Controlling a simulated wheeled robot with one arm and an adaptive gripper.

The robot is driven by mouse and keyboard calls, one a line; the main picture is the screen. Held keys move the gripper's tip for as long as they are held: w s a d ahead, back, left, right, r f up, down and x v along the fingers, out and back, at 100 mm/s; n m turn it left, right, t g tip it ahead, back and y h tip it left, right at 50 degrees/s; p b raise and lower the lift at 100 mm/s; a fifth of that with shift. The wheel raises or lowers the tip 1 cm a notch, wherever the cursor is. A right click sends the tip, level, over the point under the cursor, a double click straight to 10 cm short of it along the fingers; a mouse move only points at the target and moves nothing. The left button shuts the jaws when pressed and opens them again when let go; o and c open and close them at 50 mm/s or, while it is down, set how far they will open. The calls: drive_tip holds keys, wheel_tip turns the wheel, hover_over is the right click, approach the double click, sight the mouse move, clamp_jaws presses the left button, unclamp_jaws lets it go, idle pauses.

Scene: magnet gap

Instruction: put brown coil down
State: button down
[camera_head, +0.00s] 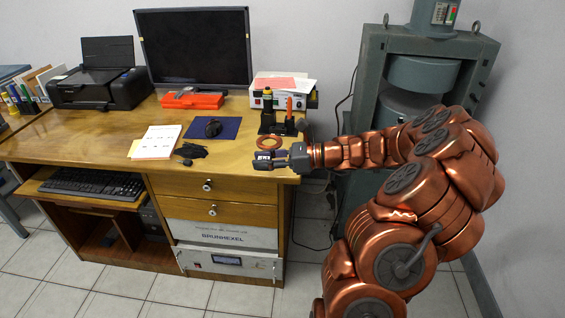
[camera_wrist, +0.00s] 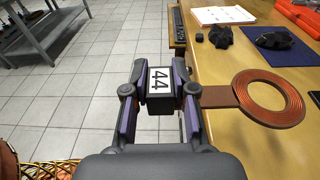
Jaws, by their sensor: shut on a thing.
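The brown coil (camera_head: 258,143) is a flat copper-coloured ring with a short strip at one side. In the wrist view the coil (camera_wrist: 246,101) is at the right, over the wooden desk top. Its strip runs left behind one finger, toward a black block (camera_wrist: 160,80) with a white "44" label. My gripper (camera_head: 264,158) is shut on this block, at the desk's front right corner. In the wrist view my gripper (camera_wrist: 158,92) has a finger on each side of the block. I cannot tell whether the coil touches the desk.
A black stand (camera_head: 268,126) with yellow and orange upright parts is just behind the coil. A mouse on a blue pad (camera_head: 226,128) and a dark crumpled item (camera_head: 190,151) lie to the left. A large grey-green machine (camera_head: 380,60) stands right of the desk (camera_head: 90,135).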

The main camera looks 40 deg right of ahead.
drive_tip(key=s+d+f+b, duration=0.4)
drive_tip(key=s+d+b, duration=0.1)
drive_tip(key=s, duration=0.1)
drive_tip(key=w+d, duration=0.2)
drive_tip(key=w, duration=0.2)
drive_tip(key=w+d+f+b, duration=0.1)
drive_tip(key=w+d, duration=0.1)
drive_tip(key=w, duration=0.3)
drive_tip(key=w+d, duration=0.2)
drive_tip(key=w, duration=0.3)
drive_tip(key=shift+w+f, duration=0.2)
drive_tip(key=shift+f+b, duration=0.75)
drive_tip(key=shift+f, duration=1.1)
drive_tip(key=c, duration=0.9)
unclamp_jaws()
drive_tip(key=shift+c, duration=0.2)
